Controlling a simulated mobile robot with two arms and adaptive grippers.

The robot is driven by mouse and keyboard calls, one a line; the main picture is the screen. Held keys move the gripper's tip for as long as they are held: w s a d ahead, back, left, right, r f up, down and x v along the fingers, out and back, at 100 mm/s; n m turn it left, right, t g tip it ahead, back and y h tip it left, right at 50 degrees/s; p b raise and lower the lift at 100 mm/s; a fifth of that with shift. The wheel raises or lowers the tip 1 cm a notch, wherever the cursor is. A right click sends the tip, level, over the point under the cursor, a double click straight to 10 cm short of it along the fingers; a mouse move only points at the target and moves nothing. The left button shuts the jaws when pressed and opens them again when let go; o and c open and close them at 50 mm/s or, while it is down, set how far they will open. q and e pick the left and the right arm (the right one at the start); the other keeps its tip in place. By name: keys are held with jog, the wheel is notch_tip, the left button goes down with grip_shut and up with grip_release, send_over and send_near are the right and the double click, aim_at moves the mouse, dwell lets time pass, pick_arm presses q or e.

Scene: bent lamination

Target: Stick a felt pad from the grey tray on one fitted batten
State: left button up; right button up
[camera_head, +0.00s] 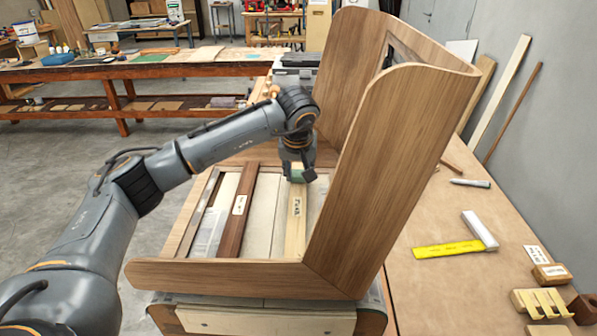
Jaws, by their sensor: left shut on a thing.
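My left gripper (298,174) points down inside the curved wooden frame, over the far end of a pale labelled batten (296,228). It is shut on a small green piece (297,177), which looks like a felt pad; the fingers partly hide it. I cannot tell whether the pad touches the batten. A dark brown labelled batten (232,226) lies to the left, parallel to the pale one. Both battens lie in the frame's flat panel. I cannot make out a grey tray for certain. My right gripper is not in view.
The tall bent wooden wall (385,150) rises close to the right of my left gripper. A low front rail (225,277) closes the near side. On the bench at right are a yellow strip (447,249), a white block (479,230) and a slotted wooden block (541,303).

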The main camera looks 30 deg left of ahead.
pick_arm(q)
jog(key=shift+f, duration=0.15)
jog(key=o, duration=0.9)
jog(key=shift+o, duration=0.2)
notch_tip(320, 180, up, 7)
jog(key=p, duration=0.4)
dwell(0.5)
